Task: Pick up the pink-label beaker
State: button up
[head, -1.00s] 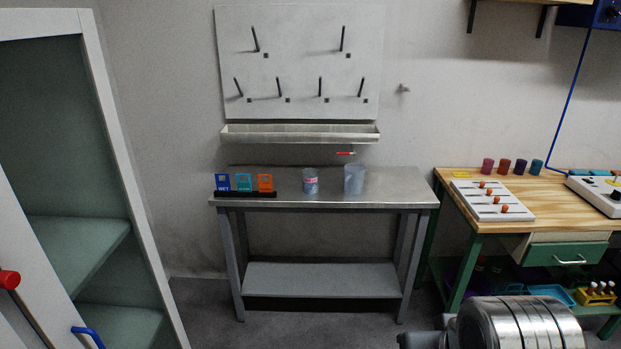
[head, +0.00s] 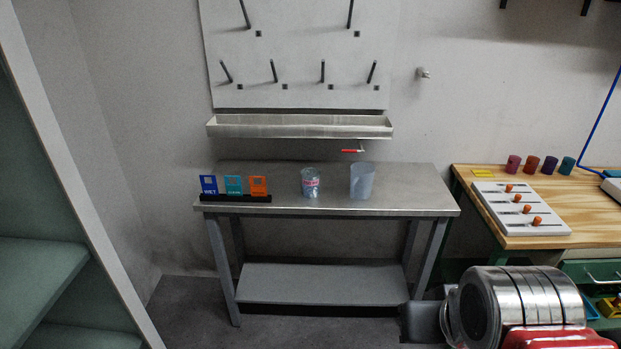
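The pink-label beaker (head: 310,183) is a small clear vessel with a pink band. It stands upright near the middle of the metal table (head: 415,203). A larger plain translucent beaker (head: 362,182) stands just right of it, with a gap between them. A metal and red part of my arm shows at the bottom right, well in front of the table. My gripper's fingers do not show in the head view.
A black rack with blue, teal and orange cards (head: 235,197) sits at the table's left. A trough (head: 300,127) with a red-handled valve hangs above. A wooden bench (head: 590,232) stands right, an open cabinet (head: 30,265) left. Floor before the table is partly clear.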

aim_at(311, 183)
jog(key=i, duration=1.2)
jog(key=u, duration=3.2)
